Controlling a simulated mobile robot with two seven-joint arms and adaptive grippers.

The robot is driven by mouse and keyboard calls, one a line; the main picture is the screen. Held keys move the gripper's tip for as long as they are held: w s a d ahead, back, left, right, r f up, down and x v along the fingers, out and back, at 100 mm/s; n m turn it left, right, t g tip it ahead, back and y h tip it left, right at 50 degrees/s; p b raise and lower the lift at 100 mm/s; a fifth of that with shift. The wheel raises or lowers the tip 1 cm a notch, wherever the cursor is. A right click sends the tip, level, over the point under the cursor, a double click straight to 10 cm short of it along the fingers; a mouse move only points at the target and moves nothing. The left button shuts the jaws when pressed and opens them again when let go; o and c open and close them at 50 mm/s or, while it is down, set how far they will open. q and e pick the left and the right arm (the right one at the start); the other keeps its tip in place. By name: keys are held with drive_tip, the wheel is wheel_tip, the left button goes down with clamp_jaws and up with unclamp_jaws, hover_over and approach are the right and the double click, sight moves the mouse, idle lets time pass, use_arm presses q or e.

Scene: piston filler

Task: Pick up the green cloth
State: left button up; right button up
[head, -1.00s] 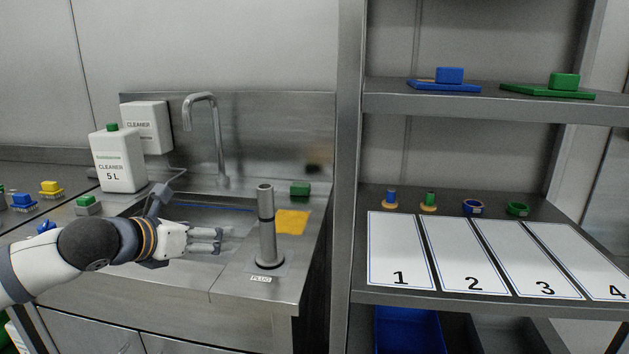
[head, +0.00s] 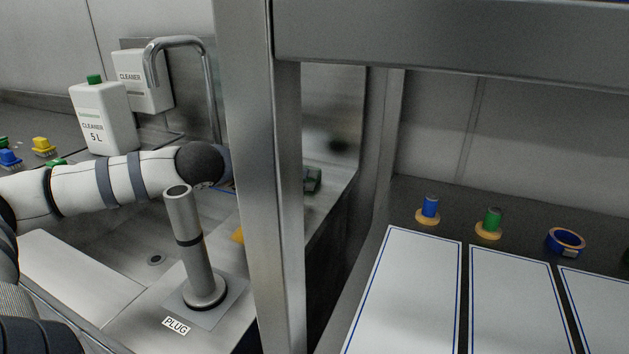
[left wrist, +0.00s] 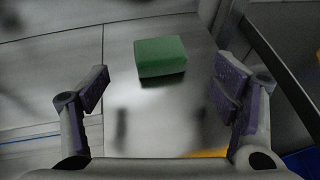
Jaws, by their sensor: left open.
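A green, block-shaped thing (left wrist: 160,57), which I take for the folded green cloth, lies on the steel counter in the left wrist view. It also shows, partly hidden, just right of the grey post in the head view (head: 313,180). My left gripper (left wrist: 163,88) is open and empty. Its fingers stand apart to either side, with the green block ahead of them and not touching. In the head view the post hides most of this gripper. My right gripper is not in view.
A grey shelf post (head: 258,150) stands close before the left arm. A plug cylinder (head: 192,245) stands on the sink edge, near a yellow sheet (head: 238,236). A cleaner canister (head: 103,120) and tap (head: 180,42) are behind. White panels (head: 405,290) lie on the right shelf.

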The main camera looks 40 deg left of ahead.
use_arm(q)
drive_tip(key=b+x, duration=0.2)
drive_tip(key=x, duration=0.2)
drive_tip(key=shift+w+f, duration=0.25)
drive_tip(key=shift+w, duration=0.05)
drive_tip(key=shift+w+a, duration=0.1)
drive_tip(key=shift+w, duration=0.25)
drive_tip(key=shift+r, duration=0.25)
drive_tip(key=c, duration=1.2)
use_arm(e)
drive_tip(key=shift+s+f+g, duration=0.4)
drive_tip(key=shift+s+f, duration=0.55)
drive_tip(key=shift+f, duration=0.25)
use_arm(q)
drive_tip(key=shift+o, duration=0.2)
